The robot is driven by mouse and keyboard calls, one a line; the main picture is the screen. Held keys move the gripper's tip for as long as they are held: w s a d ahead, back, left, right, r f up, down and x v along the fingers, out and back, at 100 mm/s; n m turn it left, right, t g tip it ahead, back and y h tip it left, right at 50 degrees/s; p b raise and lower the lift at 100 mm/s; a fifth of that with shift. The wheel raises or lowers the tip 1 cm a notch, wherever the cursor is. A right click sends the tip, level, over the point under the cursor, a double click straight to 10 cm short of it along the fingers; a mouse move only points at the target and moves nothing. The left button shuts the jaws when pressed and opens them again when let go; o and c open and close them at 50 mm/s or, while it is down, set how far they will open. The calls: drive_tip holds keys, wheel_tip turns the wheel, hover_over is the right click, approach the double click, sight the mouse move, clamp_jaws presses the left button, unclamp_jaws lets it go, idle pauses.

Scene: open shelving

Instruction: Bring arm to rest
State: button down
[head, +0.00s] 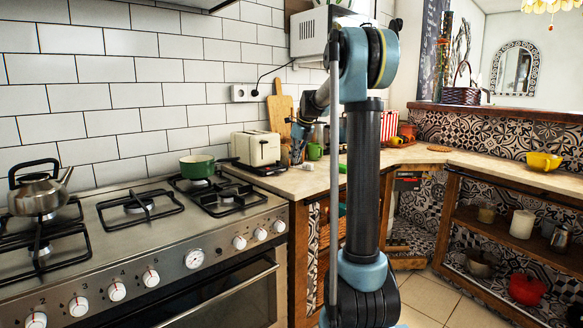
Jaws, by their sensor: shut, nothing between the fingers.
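My arm (365,170) stands upright in the middle of the head view, with a dark upper link and blue-grey joints. From the raised elbow (370,62), the forearm folds back behind the upper link and shows again on its left side. My gripper (296,154) is small and partly lost against the clutter on the far counter, pointing down beside the toaster. It looks shut and empty. Its fingertips are hard to make out, and whether it touches anything there cannot be told. The upper link hides part of the forearm.
A stove (150,235) with a kettle (38,195) and a green pan (198,166) stands at left. A toaster (255,148) and cutting board (281,115) are on the counter. Open shelving (470,222) at right holds pots. Some tiled floor (425,300) is free.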

drive_tip(key=s+d+f+n+h, duration=0.15)
drive_tip(key=s+n, duration=0.55)
drive_tip(key=s, duration=0.7)
drive_tip(key=s+d+f+n, duration=0.3)
drive_tip(key=s+n, duration=0.4)
drive_tip(key=s, duration=0.7)
drive_tip(key=s+d+f+n, duration=0.2)
drive_tip(key=s+f+n, duration=0.5)
drive_tip(key=s, duration=0.4)
drive_tip(key=s+d+f+n+g+h, duration=0.1)
drive_tip(key=s+d+f+n, duration=0.1)
drive_tip(key=s+f+n, duration=0.5)
drive_tip(key=s+f, duration=0.3)
drive_tip(key=shift+s+n, duration=0.3)
drive_tip(key=shift+s, duration=0.05)
drive_tip(key=shift+w+f, duration=0.2)
drive_tip(key=shift+w, duration=0.25)
